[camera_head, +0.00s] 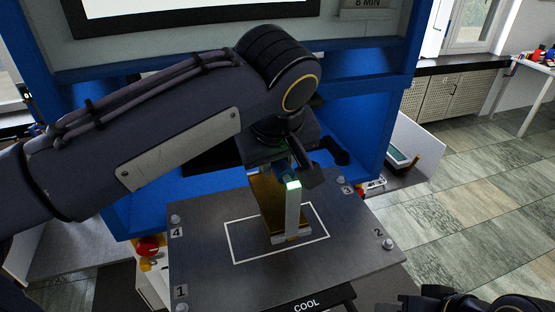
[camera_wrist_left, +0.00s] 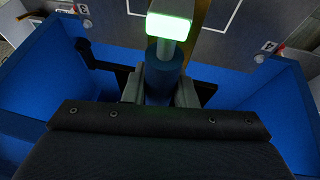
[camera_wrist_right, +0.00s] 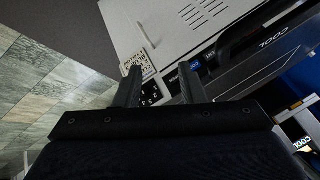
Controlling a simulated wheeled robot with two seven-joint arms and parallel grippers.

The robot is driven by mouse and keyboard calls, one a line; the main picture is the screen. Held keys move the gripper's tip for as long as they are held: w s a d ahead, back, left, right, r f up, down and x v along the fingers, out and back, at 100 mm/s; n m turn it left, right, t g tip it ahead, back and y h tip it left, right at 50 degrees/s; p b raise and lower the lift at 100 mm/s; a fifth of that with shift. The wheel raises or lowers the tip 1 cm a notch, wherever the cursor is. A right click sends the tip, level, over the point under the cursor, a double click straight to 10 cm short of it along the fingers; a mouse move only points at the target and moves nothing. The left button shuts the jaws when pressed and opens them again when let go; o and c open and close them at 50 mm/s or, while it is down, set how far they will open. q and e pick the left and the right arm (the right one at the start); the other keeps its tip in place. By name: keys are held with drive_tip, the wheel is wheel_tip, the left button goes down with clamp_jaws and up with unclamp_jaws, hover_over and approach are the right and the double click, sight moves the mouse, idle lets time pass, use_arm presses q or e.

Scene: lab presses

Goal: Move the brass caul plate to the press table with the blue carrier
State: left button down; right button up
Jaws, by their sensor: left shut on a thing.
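The blue carrier has a blue grip (camera_wrist_left: 164,78), a lit green block (camera_head: 293,185) and a pale metal bar (camera_head: 292,212). My left gripper (camera_head: 290,168) is shut on its blue grip, above the press table. The brass caul plate (camera_head: 266,205) shows beside the bar, partly hidden by it; a strip of brass also shows in the left wrist view (camera_wrist_left: 198,22). The carrier's foot appears inside the white outline on the grey press table (camera_head: 205,262); I cannot tell if the plate touches the table. My right gripper (camera_wrist_right: 160,85) is open and empty.
The blue press frame (camera_head: 365,125) stands behind the table. Numbered corners with small studs mark the table, and a COOL label (camera_head: 306,305) is at its front. A red button (camera_head: 147,247) is at left. Tiled floor (camera_head: 480,210) is open at right.

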sight(277, 200)
use_arm(q)
drive_tip(key=shift+s+r, duration=0.15)
drive_tip(key=shift+r, duration=0.05)
drive_tip(key=shift+f+b, duration=2.8)
drive_tip(key=shift+f, duration=0.7)
drive_tip(key=shift+f+b, duration=0.45)
drive_tip(key=shift+f, duration=0.25)
drive_tip(key=shift+r+p, duration=2.1)
drive_tip(key=shift+r, duration=0.3)
drive_tip(key=shift+s+f, duration=0.1)
